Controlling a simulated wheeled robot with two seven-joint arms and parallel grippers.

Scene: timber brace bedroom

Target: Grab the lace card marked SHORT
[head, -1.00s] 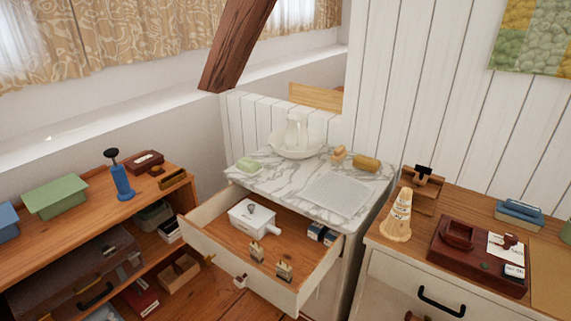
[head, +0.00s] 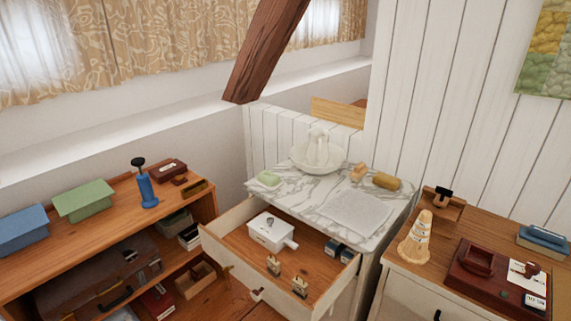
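No legible SHORT marking shows; any print is too small to read. Two small tan upright pieces, a left one (head: 273,265) and a right one (head: 299,287), stand at the front of the open drawer (head: 318,304). I cannot tell whether either is a lace card. White labelled cards (head: 528,282) lie on a dark red box (head: 470,285) on the right cabinet; their print is also unreadable. Neither of my grippers is in view.
The drawer juts out below the marble top (head: 290,193) and also holds a white box (head: 268,230). A low wooden shelf unit (head: 110,220) stands left, with a blue cylinder (head: 147,190) on top. A cone-shaped piece (head: 415,240) stands on the right cabinet. A dark slanted beam (head: 268,45) hangs above.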

